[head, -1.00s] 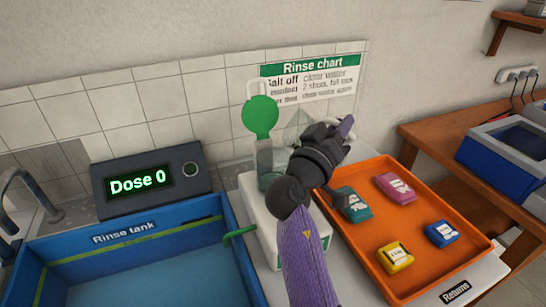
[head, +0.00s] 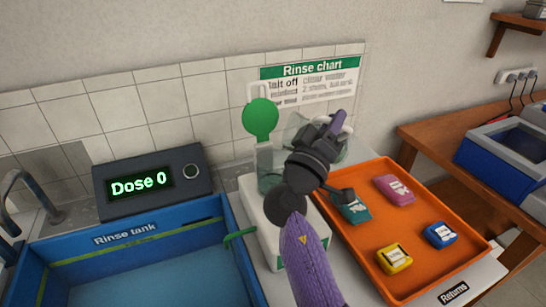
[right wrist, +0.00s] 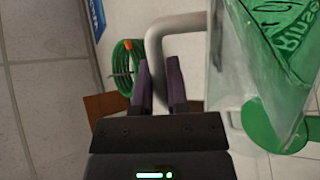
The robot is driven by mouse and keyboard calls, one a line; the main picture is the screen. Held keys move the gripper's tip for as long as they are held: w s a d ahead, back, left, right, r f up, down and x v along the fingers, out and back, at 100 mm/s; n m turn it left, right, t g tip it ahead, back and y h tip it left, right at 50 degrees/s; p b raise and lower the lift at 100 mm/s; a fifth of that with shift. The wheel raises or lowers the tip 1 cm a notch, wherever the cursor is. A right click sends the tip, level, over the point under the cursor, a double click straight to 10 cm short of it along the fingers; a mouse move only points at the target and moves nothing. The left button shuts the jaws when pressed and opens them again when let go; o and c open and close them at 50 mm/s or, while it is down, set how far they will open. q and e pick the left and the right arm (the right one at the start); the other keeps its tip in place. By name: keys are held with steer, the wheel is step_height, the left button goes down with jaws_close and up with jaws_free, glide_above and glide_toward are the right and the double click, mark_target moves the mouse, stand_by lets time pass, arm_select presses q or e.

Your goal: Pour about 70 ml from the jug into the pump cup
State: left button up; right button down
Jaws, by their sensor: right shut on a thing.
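The pump cup (head: 266,160) is a clear cup on a white base unit (head: 258,215), with a round green lid (head: 261,118) standing up above it. My right gripper (head: 338,122) is to the right of the cup and above the bench, shut on the handle of the clear jug (head: 298,130). The gripper and wrist hide much of the jug. In the right wrist view the pale curved handle (right wrist: 165,35) runs between the fingers (right wrist: 158,85), with the clear jug wall (right wrist: 225,70) to the right. I cannot make out the liquid level. My left gripper is not in view.
The blue rinse tank (head: 225,212) is at the left. The display (head: 150,182) behind it reads "Dose 0". An orange tray (head: 365,235) with several coloured packs is at the right. A rinse chart (head: 310,80) hangs on the tiled wall behind.

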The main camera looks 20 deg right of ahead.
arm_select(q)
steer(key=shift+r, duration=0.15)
arm_select(e)
steer(key=shift+a+r+t, duration=0.15)
steer(key=shift+r+t, duration=0.05)
steer(key=shift+t, duration=0.1)
steer(key=shift+w+a+r+n, duration=0.1)
steer(key=shift+a+r+n, duration=0.05)
steer(key=shift+n, duration=0.35)
steer(key=shift+w+a+t, duration=0.1)
steer(key=shift+t, duration=0.2)
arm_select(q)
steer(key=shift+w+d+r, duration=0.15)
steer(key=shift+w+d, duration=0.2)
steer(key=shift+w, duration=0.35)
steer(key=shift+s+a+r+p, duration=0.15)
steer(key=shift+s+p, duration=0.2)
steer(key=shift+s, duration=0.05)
arm_select(e)
steer(key=shift+a+r+n, duration=0.15)
steer(key=shift+r+n, duration=0.05)
steer(key=shift+n, duration=0.1)
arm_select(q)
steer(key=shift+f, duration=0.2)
arm_select(e)
steer(key=shift+w+a+n+t+h, duration=0.1)
steer(key=shift+a+n+t+h, duration=0.15)
steer(key=shift+n+t+h, duration=0.05)
